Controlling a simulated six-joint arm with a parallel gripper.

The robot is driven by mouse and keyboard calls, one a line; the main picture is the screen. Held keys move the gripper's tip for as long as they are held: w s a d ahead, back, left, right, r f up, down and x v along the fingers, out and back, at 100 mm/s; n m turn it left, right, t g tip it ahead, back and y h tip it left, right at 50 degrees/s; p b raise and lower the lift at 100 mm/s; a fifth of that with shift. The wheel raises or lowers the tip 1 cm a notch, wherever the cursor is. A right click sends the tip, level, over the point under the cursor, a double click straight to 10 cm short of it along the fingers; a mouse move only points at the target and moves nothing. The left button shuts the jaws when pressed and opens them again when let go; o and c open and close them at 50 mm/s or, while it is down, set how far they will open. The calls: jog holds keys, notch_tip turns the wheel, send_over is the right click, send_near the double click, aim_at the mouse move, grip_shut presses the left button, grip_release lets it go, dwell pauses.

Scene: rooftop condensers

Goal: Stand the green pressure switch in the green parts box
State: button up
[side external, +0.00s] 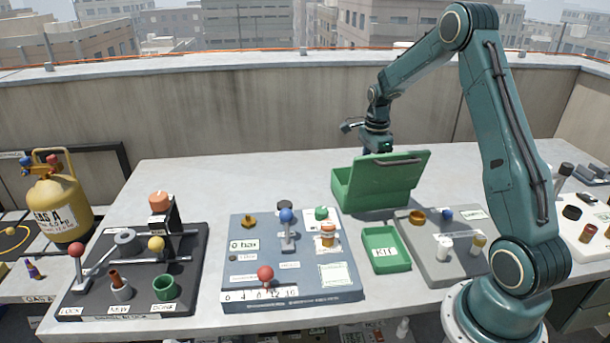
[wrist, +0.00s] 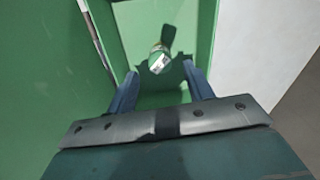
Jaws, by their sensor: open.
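The green parts box (side external: 342,190) stands at the back of the bench with its lid (side external: 390,180) raised toward the camera. In the wrist view I look down into the box, with its green wall (wrist: 208,35) on the right. A small green piece with a white label, seemingly the green pressure switch (wrist: 158,61), is inside on the floor. It looks upright, though the steep view makes this hard to judge. My gripper (wrist: 159,75) is open, its fingers apart on either side of the switch. In the side view my gripper (side external: 377,147) is above the box, partly behind the lid.
A shallow green tray (side external: 386,262) lies in front of the box. A blue-grey panel (side external: 240,280) with knobs and a grey panel (side external: 425,265) flank it. A dark panel (side external: 85,290) is at left. Bare bench shows left of the box.

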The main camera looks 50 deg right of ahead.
jog(key=shift+r, duration=2.5)
jog(key=s+a+r+n+t+h, duration=0.1)
jog(key=s+a+r+n+t, duration=0.15)
jog(key=a+r+n, duration=0.45)
jog(key=s+a+r+n+t, duration=0.1)
jog(key=s+a+r+n, duration=0.3)
jog(key=a+r+n, duration=0.4)
jog(key=s+a+n+t+y, duration=0.1)
jog(key=s+a+n+t, duration=0.1)
jog(key=s+a+n, duration=0.7)
jog(key=s+a+f, duration=0.1)
jog(key=s+a, duration=0.3)
jog(key=s, duration=0.2)
jog(key=shift+s+a+n, duration=0.15)
jog(key=shift+n, duration=0.25)
